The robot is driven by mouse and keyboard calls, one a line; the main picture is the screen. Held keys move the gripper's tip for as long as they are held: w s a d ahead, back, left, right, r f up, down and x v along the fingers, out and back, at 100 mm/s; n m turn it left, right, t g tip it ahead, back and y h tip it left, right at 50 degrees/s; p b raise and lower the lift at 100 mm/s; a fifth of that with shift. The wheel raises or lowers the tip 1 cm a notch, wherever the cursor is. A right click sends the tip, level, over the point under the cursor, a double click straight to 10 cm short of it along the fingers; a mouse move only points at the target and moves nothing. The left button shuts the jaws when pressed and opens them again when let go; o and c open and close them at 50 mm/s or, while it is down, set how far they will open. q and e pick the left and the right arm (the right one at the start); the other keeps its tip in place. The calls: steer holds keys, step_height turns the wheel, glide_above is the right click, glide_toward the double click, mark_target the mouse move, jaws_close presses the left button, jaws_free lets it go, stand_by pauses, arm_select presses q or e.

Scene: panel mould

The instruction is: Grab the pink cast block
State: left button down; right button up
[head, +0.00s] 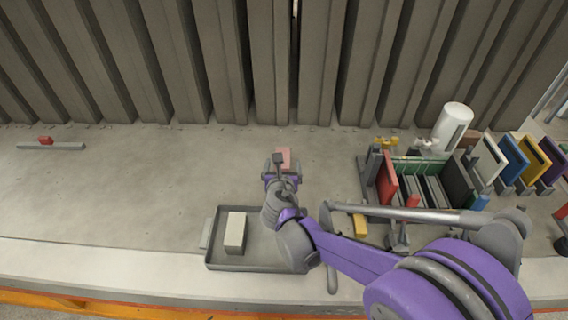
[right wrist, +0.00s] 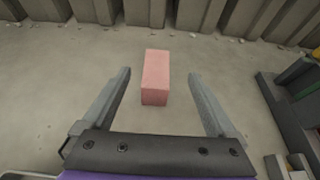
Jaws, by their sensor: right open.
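The pink cast block (right wrist: 155,78) lies on the bare concrete surface, a plain oblong block. In the head view the pink block (head: 284,154) shows just beyond my right gripper (head: 280,160), which partly hides it. In the right wrist view my right gripper (right wrist: 160,95) is open. Its two fingers stand apart, one to each side of the block's near end, with a gap on both sides and nothing held. My left gripper is not in view.
A grey tray (head: 211,240) with a cream block (head: 235,232) stands near the front edge, beside my right arm. A rack of coloured panels (head: 387,178) and a white cylinder (head: 453,128) are at right. Ribbed grey panels (head: 270,60) stand behind. The left surface is mostly clear.

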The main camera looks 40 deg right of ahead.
steer(key=shift+s+a+f+b, duration=0.1)
steer(key=shift+s+f+b, duration=0.1)
steer(key=shift+f, duration=0.25)
steer(key=shift+s+f+b, duration=0.1)
steer(key=shift+f+b, duration=0.1)
steer(key=shift+f, duration=0.2)
steer(key=shift+a+f, duration=0.15)
steer(key=x, duration=0.6)
steer(key=shift+a+b, duration=0.15)
steer(key=shift+b, duration=0.2)
steer(key=x, duration=0.5)
steer(key=shift+w+a+f, duration=0.1)
steer(key=shift+f, duration=0.15)
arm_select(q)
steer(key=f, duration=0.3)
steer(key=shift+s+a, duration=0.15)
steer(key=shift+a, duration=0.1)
arm_select(e)
steer(key=shift+c, duration=0.3)
jaws_close()
